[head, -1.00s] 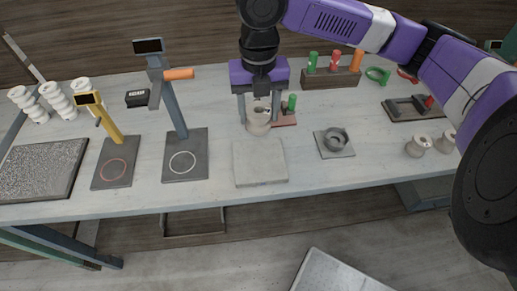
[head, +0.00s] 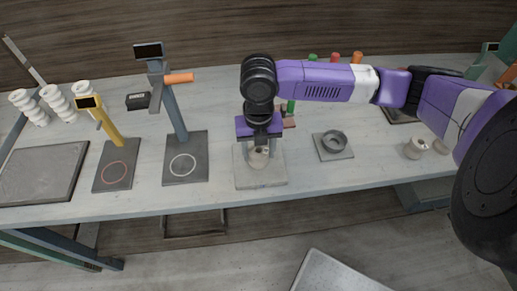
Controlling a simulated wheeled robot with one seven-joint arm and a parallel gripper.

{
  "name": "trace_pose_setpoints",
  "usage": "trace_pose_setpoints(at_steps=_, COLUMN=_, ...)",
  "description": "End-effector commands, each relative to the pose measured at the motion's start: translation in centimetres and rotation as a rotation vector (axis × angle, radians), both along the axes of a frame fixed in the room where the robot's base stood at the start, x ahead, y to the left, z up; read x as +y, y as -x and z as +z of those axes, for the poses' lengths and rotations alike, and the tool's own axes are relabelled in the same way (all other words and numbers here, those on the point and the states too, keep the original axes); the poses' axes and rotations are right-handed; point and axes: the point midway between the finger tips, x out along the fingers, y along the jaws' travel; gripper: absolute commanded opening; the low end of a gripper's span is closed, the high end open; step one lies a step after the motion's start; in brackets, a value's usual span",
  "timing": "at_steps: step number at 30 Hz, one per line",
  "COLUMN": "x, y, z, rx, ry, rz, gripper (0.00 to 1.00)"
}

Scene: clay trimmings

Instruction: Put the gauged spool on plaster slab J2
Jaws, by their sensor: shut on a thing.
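The pale beige spool (head: 259,158) is between the fingers of my gripper (head: 259,157), which is shut on it. The spool is upright at the middle of a square light grey plaster slab (head: 262,182) on the table. Its lower end is at or just above the slab's surface; I cannot tell whether it touches. My gripper comes down from above, and my wrist hides part of the spool's top and the slab's back. No J2 lettering is readable on the slab.
Left of the slab stand a grey-blue post gauge (head: 175,110) and a yellow one (head: 108,125) on dark bases. A grey tile with a ring (head: 333,143) lies to the right. The table's front edge (head: 300,193) is close to the slab.

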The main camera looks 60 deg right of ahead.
Motion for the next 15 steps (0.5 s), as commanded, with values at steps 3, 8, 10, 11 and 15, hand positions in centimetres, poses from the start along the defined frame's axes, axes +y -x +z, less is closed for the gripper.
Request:
trace_pose_setpoints(at_steps=3, x=-0.02, y=-0.04, z=0.07, rx=-0.001, ry=0.000, rz=0.000, gripper=0.01)
trace_pose_setpoints(at_steps=8, x=-0.01, y=-0.04, z=-0.21, rx=-0.001, ry=0.000, rz=0.000, gripper=0.01)
trace_pose_setpoints(at_steps=10, x=0.00, y=-0.04, z=-0.35, rx=-0.001, ry=-0.001, rz=0.000, gripper=0.56)
trace_pose_setpoints(at_steps=11, x=0.00, y=-0.04, z=-0.26, rx=-0.001, ry=0.000, rz=0.000, gripper=0.62)
trace_pose_setpoints(at_steps=15, x=0.01, y=-0.03, z=-0.25, rx=-0.001, ry=-0.001, rz=0.000, gripper=0.76)
